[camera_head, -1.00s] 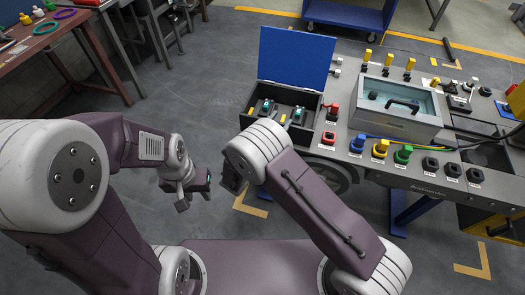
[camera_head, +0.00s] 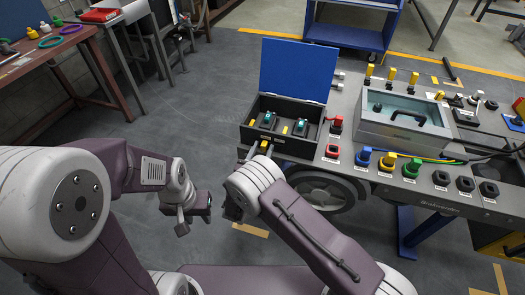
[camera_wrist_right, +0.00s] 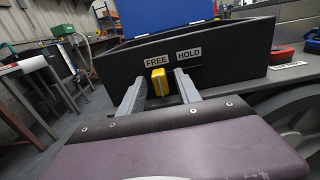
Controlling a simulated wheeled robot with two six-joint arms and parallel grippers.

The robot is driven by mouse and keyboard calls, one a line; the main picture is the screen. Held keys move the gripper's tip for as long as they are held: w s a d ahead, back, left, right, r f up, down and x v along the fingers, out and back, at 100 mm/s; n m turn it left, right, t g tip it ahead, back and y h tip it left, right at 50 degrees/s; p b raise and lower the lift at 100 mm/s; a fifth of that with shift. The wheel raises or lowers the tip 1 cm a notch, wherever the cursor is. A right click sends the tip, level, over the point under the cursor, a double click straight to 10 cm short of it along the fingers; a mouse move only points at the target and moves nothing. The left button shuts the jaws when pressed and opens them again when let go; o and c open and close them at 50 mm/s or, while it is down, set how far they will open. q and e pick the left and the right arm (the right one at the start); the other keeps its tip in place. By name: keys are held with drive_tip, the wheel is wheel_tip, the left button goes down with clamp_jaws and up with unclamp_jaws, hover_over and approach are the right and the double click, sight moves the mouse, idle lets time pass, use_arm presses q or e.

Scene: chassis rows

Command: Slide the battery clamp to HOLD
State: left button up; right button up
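The battery clamp is a small yellow block (camera_wrist_right: 159,82) on the front wall of a black open box (camera_wrist_right: 235,50). In the right wrist view it sits below the FREE label, left of the HOLD label (camera_wrist_right: 188,55). The clamp also shows in the head view (camera_head: 264,146) at the box's front. My right gripper (camera_wrist_right: 160,88) is open, with one finger on each side of the clamp and gaps visible between. It also shows in the head view (camera_head: 258,152), partly hidden by its arm.
The box's blue lid (camera_head: 298,68) stands open, and two teal-topped items lie inside. The box stands on a grey bench (camera_head: 345,130) with red, blue, yellow and green connectors to its right. Floor between is clear.

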drive_tip(key=shift+w, duration=0.1)
clamp_jaws()
idle(1.3)
